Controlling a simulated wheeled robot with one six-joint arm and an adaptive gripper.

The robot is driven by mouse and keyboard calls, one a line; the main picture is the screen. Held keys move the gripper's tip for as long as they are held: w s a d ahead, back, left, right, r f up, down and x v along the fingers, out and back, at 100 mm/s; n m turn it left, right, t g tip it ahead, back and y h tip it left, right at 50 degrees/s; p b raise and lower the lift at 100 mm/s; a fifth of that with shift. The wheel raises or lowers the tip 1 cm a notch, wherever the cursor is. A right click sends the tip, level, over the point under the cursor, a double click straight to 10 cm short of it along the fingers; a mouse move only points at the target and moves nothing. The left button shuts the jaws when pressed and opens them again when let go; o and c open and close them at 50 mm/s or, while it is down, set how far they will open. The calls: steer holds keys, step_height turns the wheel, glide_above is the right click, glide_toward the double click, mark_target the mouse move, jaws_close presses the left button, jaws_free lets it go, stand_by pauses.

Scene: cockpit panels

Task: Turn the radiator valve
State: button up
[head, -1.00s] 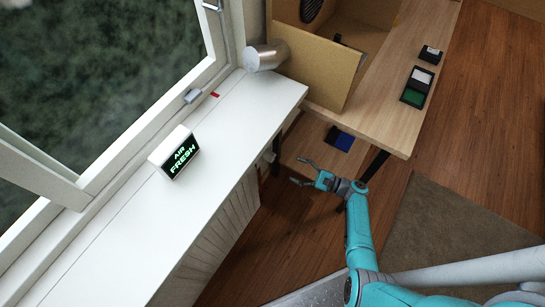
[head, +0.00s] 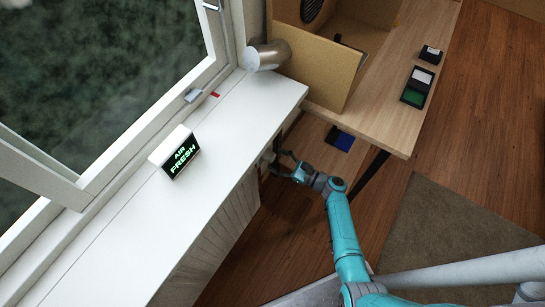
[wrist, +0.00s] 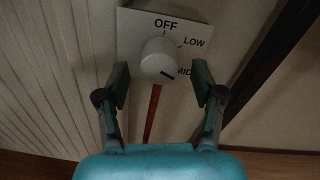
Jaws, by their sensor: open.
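The radiator valve is a white round knob (wrist: 159,60) with a dark pointer line, on a white plate (wrist: 137,27) marked OFF, LOW and MID. In the wrist view the pointer line is at the knob's lower right, toward MID. My gripper (wrist: 160,82) is open, with one finger on each side of the knob's lower part; I cannot tell whether they touch it. In the head view my gripper (head: 278,163) is beside the end of the radiator cabinet, under the white sill, and the valve is mostly hidden there.
The white sill (head: 235,135) overhangs the ribbed radiator cover (head: 222,232). An AIR FRESH sign (head: 178,153) and a metal cylinder (head: 266,56) stand on it. A wooden desk (head: 385,110) is to the right, with a dark leg close to my arm. A red pipe (wrist: 152,112) runs below the knob.

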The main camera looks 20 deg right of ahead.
steer(key=shift+x, duration=1.25)
steer(key=c, duration=1.1)
steer(key=shift+m, duration=0.9)
steer(key=o, duration=1.1)
steer(key=v, duration=1.2)
